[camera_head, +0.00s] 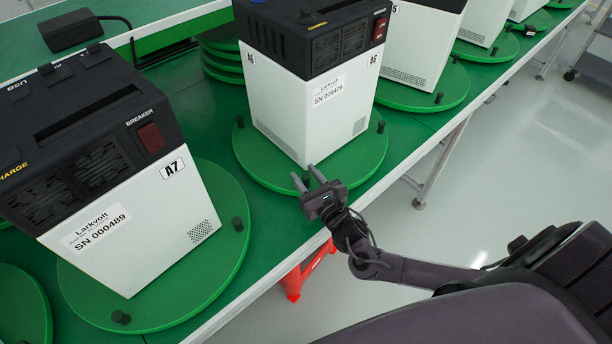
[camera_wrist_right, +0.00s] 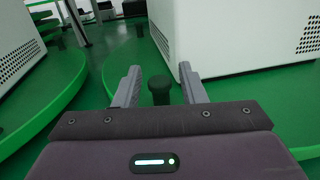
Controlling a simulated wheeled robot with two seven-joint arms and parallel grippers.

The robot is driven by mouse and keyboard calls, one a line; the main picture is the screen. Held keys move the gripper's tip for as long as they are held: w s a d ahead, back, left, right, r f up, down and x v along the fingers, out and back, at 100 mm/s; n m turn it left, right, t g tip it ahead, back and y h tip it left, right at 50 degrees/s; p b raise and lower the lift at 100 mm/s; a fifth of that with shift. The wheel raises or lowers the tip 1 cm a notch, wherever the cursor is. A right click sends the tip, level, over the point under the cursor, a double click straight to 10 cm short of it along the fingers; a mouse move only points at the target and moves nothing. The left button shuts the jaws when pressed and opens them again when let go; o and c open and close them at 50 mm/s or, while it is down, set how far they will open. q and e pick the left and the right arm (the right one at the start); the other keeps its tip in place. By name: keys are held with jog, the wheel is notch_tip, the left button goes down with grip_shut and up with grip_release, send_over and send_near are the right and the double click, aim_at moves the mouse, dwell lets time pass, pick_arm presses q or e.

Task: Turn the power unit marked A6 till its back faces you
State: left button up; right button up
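The power unit marked A6 (camera_head: 300,110) is a white box with a black top, standing on a round green turntable (camera_head: 262,166) with black pegs at its rim. A corner edge points toward me, with the serial label on one side and the A6 mark near the top of both visible sides. My right gripper (camera_head: 308,178) is at the turntable's near rim. In the right wrist view its fingers (camera_wrist_right: 160,90) are open on either side of a black peg (camera_wrist_right: 160,92), with gaps visible. The unit's lower part (camera_wrist_right: 235,38) shows behind. My left gripper is out of view.
The unit marked A7 (camera_head: 130,232) stands on its own turntable (camera_head: 222,262) to the left. Another unit (camera_head: 420,45) stands beyond A6 on the right. A black adapter (camera_head: 70,30) lies at the back left. Open floor lies right of the table.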

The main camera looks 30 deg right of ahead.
jog(key=s, duration=0.7)
jog(key=shift+s+d+b, duration=0.3)
jog(key=shift+b, duration=0.05)
